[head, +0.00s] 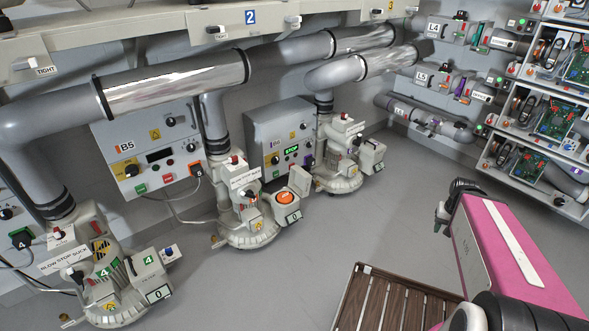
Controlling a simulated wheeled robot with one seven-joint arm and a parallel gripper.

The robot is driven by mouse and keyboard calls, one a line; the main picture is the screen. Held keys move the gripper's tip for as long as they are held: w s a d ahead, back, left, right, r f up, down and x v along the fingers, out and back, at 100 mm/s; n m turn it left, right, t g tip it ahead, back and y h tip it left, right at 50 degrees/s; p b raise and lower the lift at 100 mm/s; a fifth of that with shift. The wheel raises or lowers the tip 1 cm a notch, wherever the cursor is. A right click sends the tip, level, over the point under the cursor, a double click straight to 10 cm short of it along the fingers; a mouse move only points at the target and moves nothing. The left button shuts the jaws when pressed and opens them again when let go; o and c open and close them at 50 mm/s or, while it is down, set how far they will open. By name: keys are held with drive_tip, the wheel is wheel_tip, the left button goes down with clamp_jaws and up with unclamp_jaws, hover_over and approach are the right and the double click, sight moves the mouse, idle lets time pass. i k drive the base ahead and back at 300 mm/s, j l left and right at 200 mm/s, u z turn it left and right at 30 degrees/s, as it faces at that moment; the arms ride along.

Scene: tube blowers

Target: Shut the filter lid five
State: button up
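The middle blower (250,215) stands on the floor near the panel marked B5 (148,150). On its right side is a small filter box (291,217) marked 0. A pale lid (299,180) stands raised at the back of this box, and a round orange part shows in the open top (285,197). No five is readable on the lid itself. My pink arm (500,240) is at the lower right, well away from the blower. Its gripper fingers cannot be made out in this view.
A left blower (112,277) marked 4 has a box with its top down. A third blower (338,165) stands farther back. A brown slatted platform (395,305) lies at the bottom. Shelves with electronics (540,100) stand at right. Grey floor (330,235) is clear between.

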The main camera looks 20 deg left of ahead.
sight(300, 179)
drive_tip(key=i+l+u, duration=0.15)
drive_tip(key=i+u, duration=0.3)
drive_tip(key=i+l+u, duration=0.2)
drive_tip(key=u, duration=0.3)
drive_tip(key=i+l+u, duration=0.25)
drive_tip(key=l+u, duration=0.2)
drive_tip(key=i+l+u, duration=0.2)
drive_tip(key=l+u, duration=0.3)
drive_tip(key=i+l+u, duration=0.1)
drive_tip(key=l+u, duration=0.3)
drive_tip(key=l, duration=0.2)
drive_tip(key=l+u, duration=0.4)
drive_tip(key=l, duration=0.2)
drive_tip(key=k+l+u, duration=0.1)
drive_tip(key=l+u, duration=0.25)
drive_tip(key=l, duration=0.2)
drive_tip(key=k, duration=0.6)
drive_tip(key=i+l+u, duration=0.1)
drive_tip(key=l, duration=0.25)
drive_tip(key=i+l+u, duration=0.15)
drive_tip(key=l, duration=0.25)
drive_tip(key=i, duration=0.1)
